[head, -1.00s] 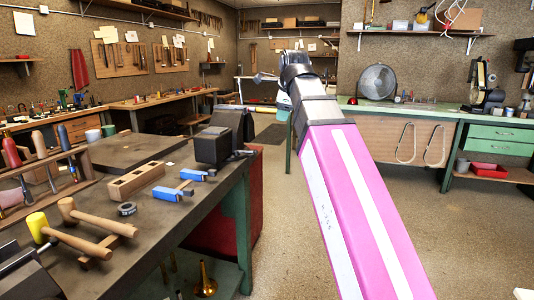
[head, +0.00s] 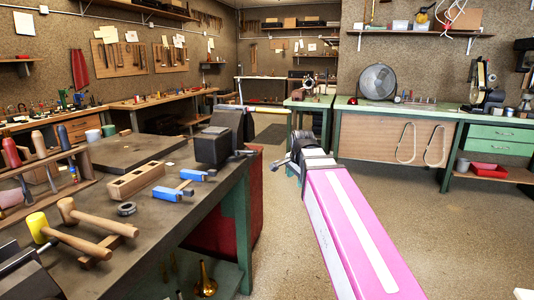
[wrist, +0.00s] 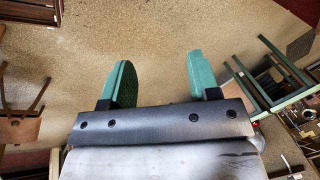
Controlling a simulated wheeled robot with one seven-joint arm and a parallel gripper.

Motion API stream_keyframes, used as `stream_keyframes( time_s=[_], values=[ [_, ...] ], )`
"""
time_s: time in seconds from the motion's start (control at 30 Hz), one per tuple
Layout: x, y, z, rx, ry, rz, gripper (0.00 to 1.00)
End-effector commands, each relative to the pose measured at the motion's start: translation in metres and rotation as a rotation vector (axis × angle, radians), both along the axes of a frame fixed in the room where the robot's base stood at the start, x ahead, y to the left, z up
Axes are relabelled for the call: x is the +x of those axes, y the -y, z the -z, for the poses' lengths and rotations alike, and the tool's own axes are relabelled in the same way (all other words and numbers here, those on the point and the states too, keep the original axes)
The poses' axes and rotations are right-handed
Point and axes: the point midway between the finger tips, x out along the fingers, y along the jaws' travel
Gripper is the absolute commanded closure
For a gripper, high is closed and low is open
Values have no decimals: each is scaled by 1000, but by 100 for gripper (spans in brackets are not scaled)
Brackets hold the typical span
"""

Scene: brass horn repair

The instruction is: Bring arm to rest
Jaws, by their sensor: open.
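My arm, with its pink and white link, reaches forward from the lower right of the head view, its far end low beside the near workbench (head: 85,262). In the wrist view my gripper (wrist: 160,78) shows two green fingers standing well apart. Nothing is between them; only speckled floor (wrist: 160,35) lies beyond. In the head view I cannot make out the fingers clearly at the arm's far end.
A brass horn part (head: 206,279) stands beneath. Floor at right is clear.

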Motion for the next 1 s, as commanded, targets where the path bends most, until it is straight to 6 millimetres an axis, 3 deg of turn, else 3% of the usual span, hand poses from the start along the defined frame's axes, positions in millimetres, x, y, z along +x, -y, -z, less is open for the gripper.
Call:
stream_keyframes(
  time_s=[0.1, 0.5, 0.8, 1.0],
  values=[
    [-7, 10, 41, -42, -37, -102, 44],
    [-41, 43, 165, -147, -148, -464, 44],
    [-83, 65, 250, -189, -226, -745, 44],
    [-109, 75, 290, -199, -263, -898, 44]
  ],
)
